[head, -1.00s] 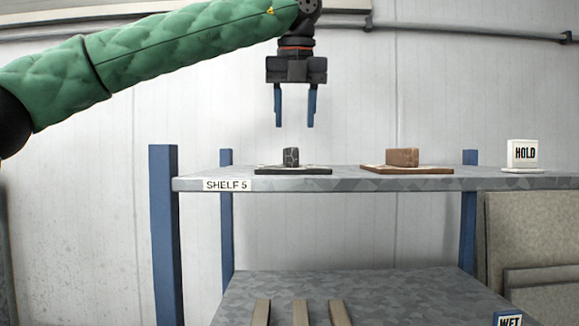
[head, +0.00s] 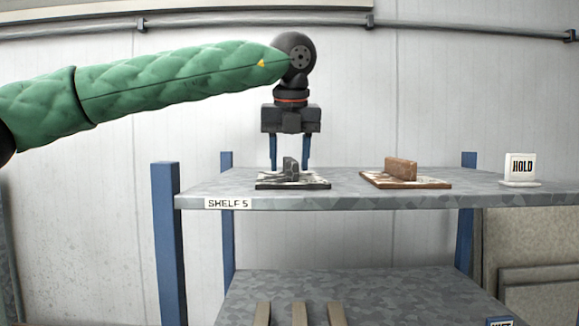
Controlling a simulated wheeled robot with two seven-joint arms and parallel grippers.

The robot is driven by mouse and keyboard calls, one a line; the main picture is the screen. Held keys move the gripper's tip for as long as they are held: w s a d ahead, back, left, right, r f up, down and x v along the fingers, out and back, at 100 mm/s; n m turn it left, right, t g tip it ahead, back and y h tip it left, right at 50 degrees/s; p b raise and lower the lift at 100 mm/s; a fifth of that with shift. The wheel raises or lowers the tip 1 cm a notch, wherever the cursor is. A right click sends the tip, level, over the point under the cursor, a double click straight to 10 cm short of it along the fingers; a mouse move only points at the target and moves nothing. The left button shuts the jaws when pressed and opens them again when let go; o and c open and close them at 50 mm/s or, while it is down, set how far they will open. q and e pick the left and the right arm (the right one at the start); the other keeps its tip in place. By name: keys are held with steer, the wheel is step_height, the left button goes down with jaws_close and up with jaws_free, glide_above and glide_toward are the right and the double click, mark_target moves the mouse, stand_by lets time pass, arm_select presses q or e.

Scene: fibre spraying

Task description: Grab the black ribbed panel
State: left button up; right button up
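The black panel (head: 315,184) lies flat on the upper shelf, near its left end. A dark upright block or rib (head: 290,170) stands on it. My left gripper (head: 289,166) points straight down above the panel. Its two blue fingers are apart, one on each side of the upright piece in the picture, with gaps visible. The fingertips are near the panel's back edge; whether they touch it I cannot tell. My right gripper is not in view.
The upper shelf (head: 340,202) carries a "SHELF 5" label. A brown panel with an upright block (head: 402,172) lies to the right, then a white HOLD sign (head: 521,168). Blue posts (head: 168,240) hold the shelf. A lower shelf (head: 370,290) is below.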

arm_select(q)
steer(key=shift+w+f, duration=0.2)
steer(key=shift+f, duration=0.25)
steer(key=shift+s+r, duration=0.1)
steer(key=shift+c, duration=0.8)
jaws_close()
